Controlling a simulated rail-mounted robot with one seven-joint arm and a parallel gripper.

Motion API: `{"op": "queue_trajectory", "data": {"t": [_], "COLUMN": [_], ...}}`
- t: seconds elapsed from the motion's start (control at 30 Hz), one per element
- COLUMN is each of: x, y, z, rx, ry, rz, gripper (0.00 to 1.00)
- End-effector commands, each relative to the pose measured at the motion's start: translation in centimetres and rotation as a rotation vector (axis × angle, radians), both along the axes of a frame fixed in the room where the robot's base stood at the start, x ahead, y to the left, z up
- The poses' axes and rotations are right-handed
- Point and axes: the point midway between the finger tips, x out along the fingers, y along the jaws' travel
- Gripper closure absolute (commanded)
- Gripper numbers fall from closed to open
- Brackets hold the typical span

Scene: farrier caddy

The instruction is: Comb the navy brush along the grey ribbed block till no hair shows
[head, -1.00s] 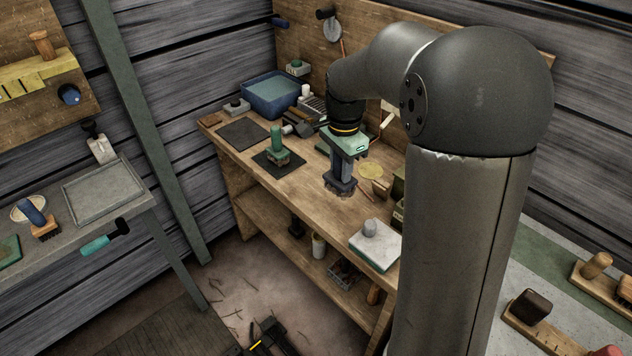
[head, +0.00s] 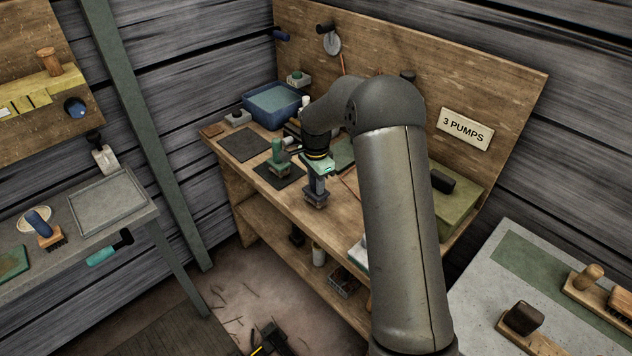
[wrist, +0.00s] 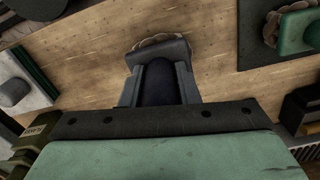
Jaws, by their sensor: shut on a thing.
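My gripper (head: 318,186) is shut on a dark navy brush, upright over the wooden bench (head: 287,208). In the wrist view, the navy handle (wrist: 160,84) sits between my grey fingers, and a pale brown fringe of hair (wrist: 160,45) shows at the brush's far edge. The brush's dark base (head: 316,200) also shows in the head view, close to the bench top; I cannot tell whether it touches. Its underside is hidden. A dark ribbed thing (wrist: 311,128) shows partly at the wrist view's right edge; I cannot tell whether it is the grey ribbed block.
A green-handled brush (head: 277,153) stands on a dark mat (head: 268,176), just left of my gripper. A blue tub (head: 270,103) is at the back. A second dark mat (head: 243,144) lies left. A blue-handled brush (head: 38,222) is on the left bench. Bare wood shows around the held brush.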

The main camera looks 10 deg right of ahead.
Motion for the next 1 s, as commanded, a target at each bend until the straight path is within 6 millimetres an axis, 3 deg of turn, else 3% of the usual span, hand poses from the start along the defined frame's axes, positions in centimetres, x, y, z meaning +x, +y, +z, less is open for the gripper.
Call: {"op": "queue_trajectory", "data": {"t": [0.47,0.5,0.57,1.0], "x": [0.01,-0.01,-0.02,0.05], "y": [-0.01,-0.01,-0.02,0.02], "z": [-1.22,-1.12,-1.09,-0.29], "rx": [0.0,-0.001,-0.001,0.0], "ry": [-0.002,-0.001,-0.001,-0.004], "rz": [0.0,-0.001,-0.001,-0.001], "gripper": [1.0,0.63,0.5,0.5]}}
